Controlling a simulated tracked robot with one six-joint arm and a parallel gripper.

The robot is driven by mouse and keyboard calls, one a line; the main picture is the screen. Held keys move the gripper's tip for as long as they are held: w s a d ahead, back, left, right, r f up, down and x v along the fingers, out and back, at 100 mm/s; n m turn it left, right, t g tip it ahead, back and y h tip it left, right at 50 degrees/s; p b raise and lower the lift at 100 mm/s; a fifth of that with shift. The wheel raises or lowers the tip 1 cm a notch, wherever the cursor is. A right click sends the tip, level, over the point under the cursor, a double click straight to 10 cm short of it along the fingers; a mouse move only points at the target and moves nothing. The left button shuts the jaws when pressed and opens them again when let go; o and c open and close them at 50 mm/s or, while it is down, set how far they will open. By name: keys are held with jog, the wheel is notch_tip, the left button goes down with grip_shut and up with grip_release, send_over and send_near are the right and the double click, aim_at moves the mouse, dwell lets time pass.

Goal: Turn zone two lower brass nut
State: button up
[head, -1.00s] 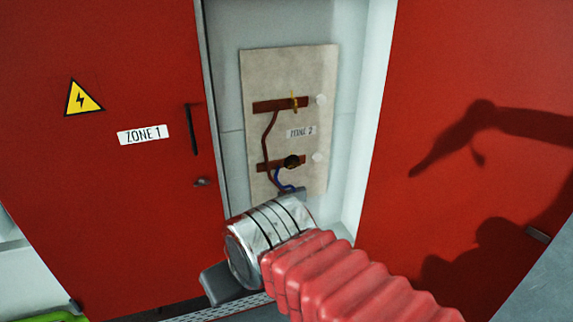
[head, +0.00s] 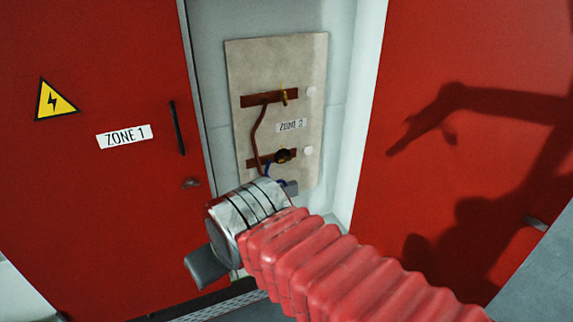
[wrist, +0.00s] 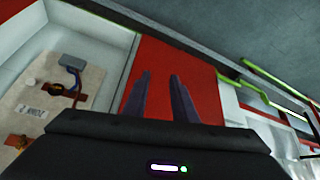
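The zone two panel (head: 308,60) is a beige board in the open bay between red doors. Its lower brass nut (head: 283,156) sits on the lower copper bar and looks dark and round. In the wrist view the lower nut (wrist: 55,89) is at the far left, with the panel appearing upside down. My gripper (head: 248,227) is in front of and below the panel, apart from the nut. In the wrist view its two fingers (wrist: 160,80) are spread, empty, and point at a red surface. The wrist partly hides the panel's bottom edge from the head.
An upper brass nut (head: 283,96) sits on the upper copper bar. A brown wire (head: 256,130) joins the bars, and a blue wire (head: 268,171) runs below the lower nut. The red Zone 1 door (head: 90,200) stands left, another red door (head: 450,50) right.

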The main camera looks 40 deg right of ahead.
aim_at(284, 159)
jog(key=w+d+f+n+t+h, duration=0.2)
jog(key=w+d+n+t, duration=0.15)
jog(key=w+d, duration=0.8)
jog(key=w+d+f+n+t+h, duration=0.2)
jog(key=w+d+n, duration=0.2)
jog(key=w+d, duration=0.7)
jog(key=s+d+f+n+t, duration=0.1)
jog(key=d+f+n, duration=0.3)
jog(key=d, duration=0.4)
jog(key=s+d+f+n+t+h, duration=0.1)
jog(key=d+f+n+t, duration=0.3)
jog(key=d+f, duration=0.3)
jog(key=shift+s+d+f+t, duration=0.25)
jog(key=shift+d+f+t, duration=0.1)
jog(key=shift+d, duration=0.9)
jog(key=x, duration=1.3)
jog(key=shift+w, duration=0.45)
jog(key=shift+c, duration=0.5)
